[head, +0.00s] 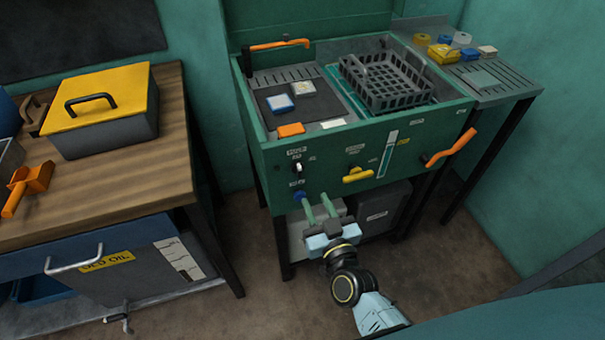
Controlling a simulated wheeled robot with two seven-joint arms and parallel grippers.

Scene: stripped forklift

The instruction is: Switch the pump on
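A green parts-washer tank (262,160) stands in the middle of the head view. Its front panel carries a small black-and-white switch (297,167) under a small label that I cannot read with certainty. A blue knob (299,196) sits below it, also near a label. My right gripper (316,197) is in front of the panel's lower left, pointing up at it. Its two green fingers are apart with nothing between them. The left fingertip is close to the blue knob; I cannot tell whether they touch. My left gripper is not in view.
The panel also has a yellow handle (357,175) and an orange lever (451,148) at right. A black basket (390,82) sits in the tank. A wooden bench (150,160) with a yellow-lidded box (110,95) stands at left. Open floor lies in front.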

